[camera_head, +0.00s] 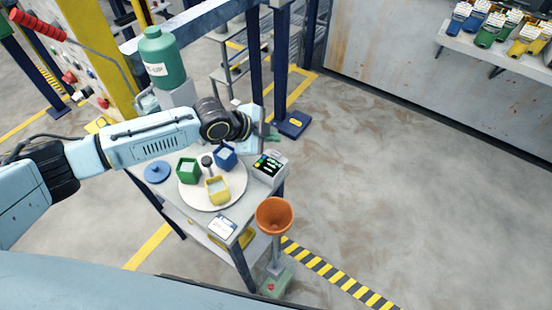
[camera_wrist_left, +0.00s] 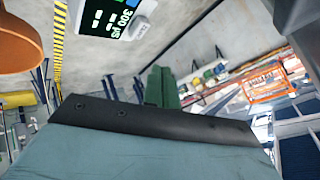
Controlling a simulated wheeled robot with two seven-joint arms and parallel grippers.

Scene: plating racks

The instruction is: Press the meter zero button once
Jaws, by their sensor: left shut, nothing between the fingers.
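The meter (camera_head: 270,166) is a light box with a dark face and small coloured marks, standing at the right corner of the small table. In the left wrist view the meter (camera_wrist_left: 118,16) shows at the top, partly cut off, its dark screen reading "300 µS". My right gripper is in neither view.
A round white tray (camera_head: 205,203) on the table holds green, blue and yellow cups. A blue lid (camera_head: 157,172) lies to the left. A green bottle (camera_head: 162,58) stands behind the arm. The floor to the right is clear.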

